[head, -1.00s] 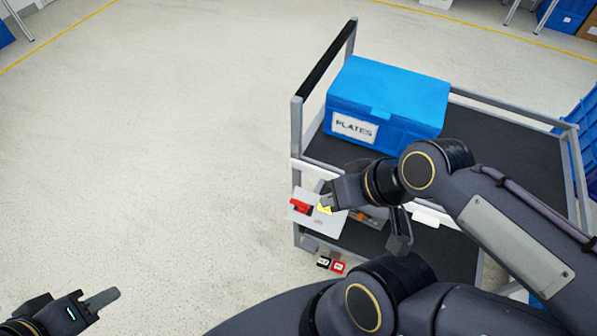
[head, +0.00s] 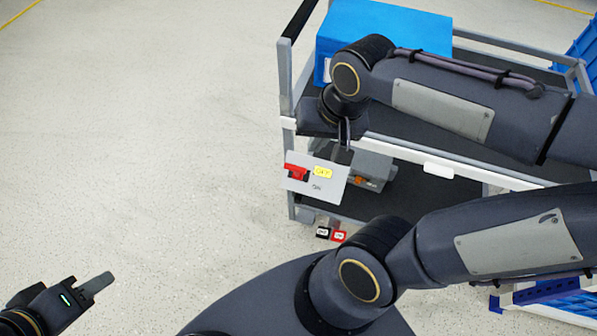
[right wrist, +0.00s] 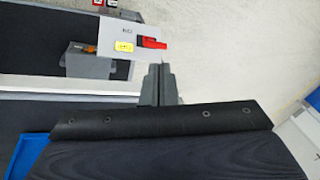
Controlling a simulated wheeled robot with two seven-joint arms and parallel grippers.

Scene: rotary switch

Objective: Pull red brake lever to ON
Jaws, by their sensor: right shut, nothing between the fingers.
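The red brake lever (head: 296,172) sits on a light grey panel (head: 332,190) at the near left end of the cart. It is level with the yellow OFF label (head: 322,171), with the ON mark (head: 317,187) lower. My right gripper (head: 345,144) points down just above the panel, apart from the lever. In the right wrist view its fingers (right wrist: 160,82) are together and empty, and the red lever (right wrist: 152,43) lies beyond their tips. My left gripper (head: 97,284) hangs at the lower left over the floor, far from the lever; its finger gap is not clear.
The cart's frame post (head: 287,100) stands left of my right gripper. A blue box (head: 400,30) is on the upper shelf behind my arm. Black and red tags (head: 331,235) are below the panel. The floor left of the cart is clear.

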